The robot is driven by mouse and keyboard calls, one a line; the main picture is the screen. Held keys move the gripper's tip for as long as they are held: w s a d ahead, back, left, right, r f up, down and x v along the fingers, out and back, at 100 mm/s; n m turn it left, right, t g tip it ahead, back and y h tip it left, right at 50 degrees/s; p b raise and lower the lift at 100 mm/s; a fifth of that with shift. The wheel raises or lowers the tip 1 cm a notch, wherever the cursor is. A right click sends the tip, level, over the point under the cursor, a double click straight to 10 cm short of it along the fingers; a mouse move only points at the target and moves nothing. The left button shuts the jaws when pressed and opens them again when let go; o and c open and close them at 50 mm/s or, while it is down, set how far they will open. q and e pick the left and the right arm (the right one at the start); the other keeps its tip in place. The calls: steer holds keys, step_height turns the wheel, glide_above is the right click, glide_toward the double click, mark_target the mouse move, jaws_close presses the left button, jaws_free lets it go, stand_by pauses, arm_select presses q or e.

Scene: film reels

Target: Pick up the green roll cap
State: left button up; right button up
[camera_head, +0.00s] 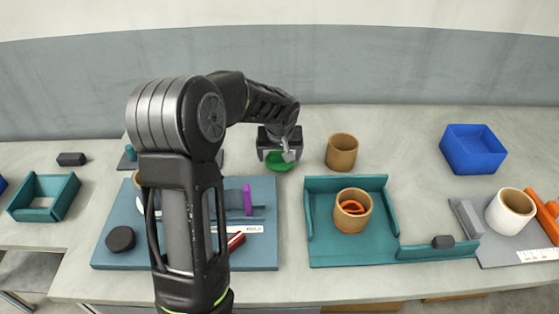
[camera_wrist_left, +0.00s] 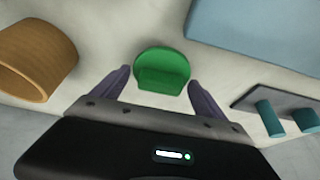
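The green roll cap (camera_head: 279,163) lies on the pale table behind the blue tray. It is a round green disc with a raised block, and it shows in the left wrist view (camera_wrist_left: 162,68) just ahead of the fingers. My left gripper (camera_head: 280,154) is over the cap, pointing down. Its two dark fingers (camera_wrist_left: 159,77) are spread to either side of the cap's near part with gaps visible, so it looks open and empty. The gripper partly hides the cap in the head view. My right gripper is not in view.
A brown roll (camera_head: 342,152) stands close to the right of the cap. The blue tray (camera_head: 262,225) is in front, and a teal tray (camera_head: 318,243) with another roll (camera_head: 353,211) is at right. A blue box (camera_head: 472,150) stands farther right.

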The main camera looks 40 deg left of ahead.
mark_target(280, 153)
arm_select(q)
steer(key=c, duration=1)
steer(key=shift+r, duration=0.1)
step_height(280, 153, up, 9)
steer(key=shift+f+b, duration=0.1)
steer(key=shift+b, duration=0.35)
steer(key=shift+r, duration=0.5)
steer(key=shift+a, duration=0.1)
